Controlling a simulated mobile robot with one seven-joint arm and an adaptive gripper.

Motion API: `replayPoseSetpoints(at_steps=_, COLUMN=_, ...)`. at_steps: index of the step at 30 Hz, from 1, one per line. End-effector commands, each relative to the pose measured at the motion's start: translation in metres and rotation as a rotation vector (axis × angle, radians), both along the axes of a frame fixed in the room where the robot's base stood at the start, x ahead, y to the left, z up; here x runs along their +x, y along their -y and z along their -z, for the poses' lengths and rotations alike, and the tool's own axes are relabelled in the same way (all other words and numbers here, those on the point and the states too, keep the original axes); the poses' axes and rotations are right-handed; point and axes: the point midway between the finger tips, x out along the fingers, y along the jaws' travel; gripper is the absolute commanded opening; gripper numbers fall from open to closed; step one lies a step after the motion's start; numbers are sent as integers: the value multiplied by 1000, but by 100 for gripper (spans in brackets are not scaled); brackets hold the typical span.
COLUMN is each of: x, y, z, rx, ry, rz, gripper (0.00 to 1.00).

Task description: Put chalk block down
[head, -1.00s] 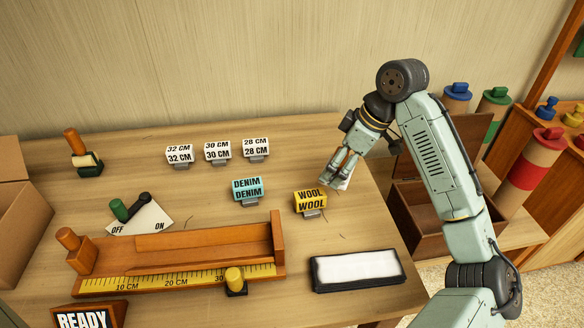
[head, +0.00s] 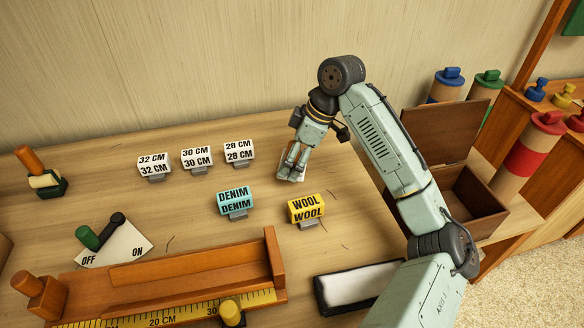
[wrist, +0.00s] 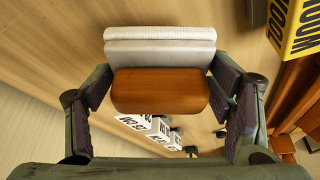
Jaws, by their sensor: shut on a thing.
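The chalk block shows in the wrist view as a white slab (wrist: 160,40) with a brown wooden grip (wrist: 160,91). My gripper (wrist: 160,95) is shut on it, one finger on each side of the wooden grip. In the head view my gripper (head: 293,166) points down over the back of the bench, behind the yellow WOOL sign (head: 306,208) and right of the 28 CM sign (head: 240,151). A pale edge of the chalk block (head: 291,178) shows below my fingertips. Whether it touches the bench top is not clear.
The blue DENIM sign (head: 236,201) stands left of WOOL. The 30 CM (head: 197,158) and 32 CM (head: 154,165) signs stand further left. A black-edged white pad (head: 352,286) lies in front. An open wooden box (head: 470,205) is at right. Bare bench top lies right of my gripper.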

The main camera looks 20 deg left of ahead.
Motion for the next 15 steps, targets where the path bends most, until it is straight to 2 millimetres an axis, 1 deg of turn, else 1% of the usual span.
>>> replayPoseSetpoints(at_steps=4, x=0, y=0, z=11, rx=0, ry=1, rz=0, gripper=52)
replayPoseSetpoints(at_steps=10, x=0, y=0, z=37, rx=0, ry=0, rz=0, gripper=52)
replayPoseSetpoints(at_steps=12, x=0, y=0, z=41, rx=1, ry=1, rz=-1, gripper=52)
replayPoseSetpoints(at_steps=15, x=0, y=0, z=41, rx=0, ry=1, rz=-1, gripper=52)
